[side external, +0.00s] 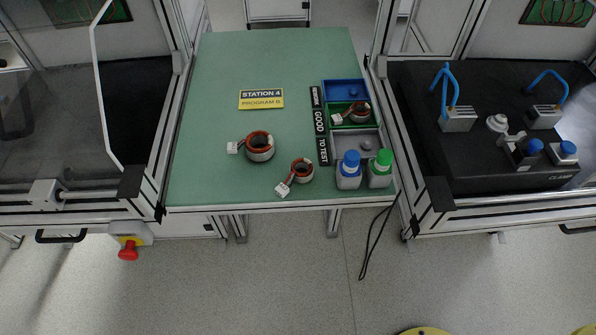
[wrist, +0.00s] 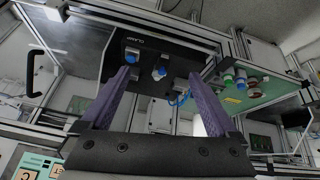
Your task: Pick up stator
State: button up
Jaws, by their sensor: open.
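In the side view, a larger stator (side external: 261,155) with a copper-red winding and white connector lies on the green table (side external: 220,90). A smaller stator (side external: 303,177) lies to its lower right, near the table's front edge, with its white connector toward the lower left. A third stator (side external: 359,117) sits in the green bin (side external: 342,122). My gripper (wrist: 160,75) shows only in the wrist view, its two purple fingers wide apart with nothing between them.
A blue bin (side external: 345,86) and a grey bin (side external: 345,142) flank the green bin. A blue-capped bottle (side external: 348,177) and a green-capped bottle (side external: 380,176) stand at the front right. A yellow station sign (side external: 261,99) lies mid-table. Framed machines flank the table; its left side is clear.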

jog(key=w+a+r+n+y, duration=0.1)
jog(key=w+a+r+n, duration=0.15)
jog(key=w+r, duration=0.35)
jog(key=w+a+r+n, duration=0.25)
jog(key=w+r, duration=0.25)
jog(key=w, duration=0.3)
jog(key=w+a+n+g, duration=0.2)
jog(key=w+a, duration=0.6)
jog(key=n+g+h, duration=0.1)
jog(key=n+g, duration=0.3)
jog(key=n, duration=0.3)
send_over(302, 166)
jog(key=s, duration=0.2)
notch_tip(302, 166, down, 31)
jog(key=shift+w+a+f, duration=0.1)
jog(key=shift+f, duration=3.4)
jog(key=shift+r, duration=0.1)
grip_shut()
